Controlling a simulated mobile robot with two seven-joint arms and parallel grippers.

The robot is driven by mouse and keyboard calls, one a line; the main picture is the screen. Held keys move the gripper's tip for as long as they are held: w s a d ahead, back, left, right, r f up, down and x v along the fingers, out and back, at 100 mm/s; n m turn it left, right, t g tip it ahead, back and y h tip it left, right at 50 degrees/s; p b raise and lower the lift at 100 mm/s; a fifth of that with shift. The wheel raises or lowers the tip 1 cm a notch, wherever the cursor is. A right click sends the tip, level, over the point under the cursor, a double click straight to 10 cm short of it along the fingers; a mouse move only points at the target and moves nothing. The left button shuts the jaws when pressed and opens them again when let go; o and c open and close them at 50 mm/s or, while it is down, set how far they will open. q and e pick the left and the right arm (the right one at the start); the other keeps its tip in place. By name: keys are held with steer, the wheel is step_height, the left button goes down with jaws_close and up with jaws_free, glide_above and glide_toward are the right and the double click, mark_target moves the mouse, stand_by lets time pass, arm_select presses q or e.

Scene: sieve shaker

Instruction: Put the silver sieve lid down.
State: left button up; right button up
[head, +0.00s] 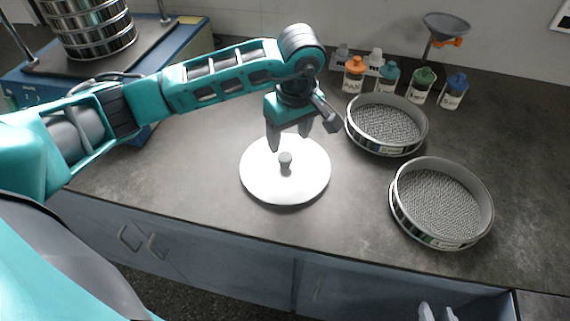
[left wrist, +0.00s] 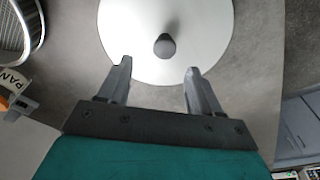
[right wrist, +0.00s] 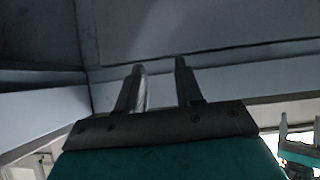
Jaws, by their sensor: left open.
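The silver sieve lid (head: 262,187) is a pale round disc with a grey knob (head: 285,160) in its middle. It lies flat on the dark counter, left of the two sieves. My left gripper (head: 289,142) is above the lid near the knob, open and empty. In the left wrist view, the lid (left wrist: 130,35) and its knob (left wrist: 165,46) show just past the open fingertips (left wrist: 158,70), apart from them. My right gripper (right wrist: 158,72) is open and empty in the right wrist view, in front of grey panels; in the head view only its fingertips (head: 437,311) show at the bottom.
Two mesh sieves (head: 398,225) (head: 388,151) stand on the counter to the right. Several capped bottles (head: 354,77) and a funnel on a stand (head: 446,27) are at the back. A shaker with a sieve stack (head: 92,30) is at the back left. The counter front (head: 200,205) is clear.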

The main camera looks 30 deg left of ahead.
mark_target(285, 156)
arm_select(q)
steer(key=f, duration=0.4)
steer(key=shift+s+a+f, duration=0.2)
steer(key=shift+s+f, duration=0.05)
steer(key=shift+f, duration=0.15)
steer(key=shift+w+a+f, duration=0.1)
steer(key=shift+f, duration=0.45)
jaws_close()
steer(key=shift+r, duration=0.15)
step_height(285, 156, up, 20)
steer(key=p, duration=0.1)
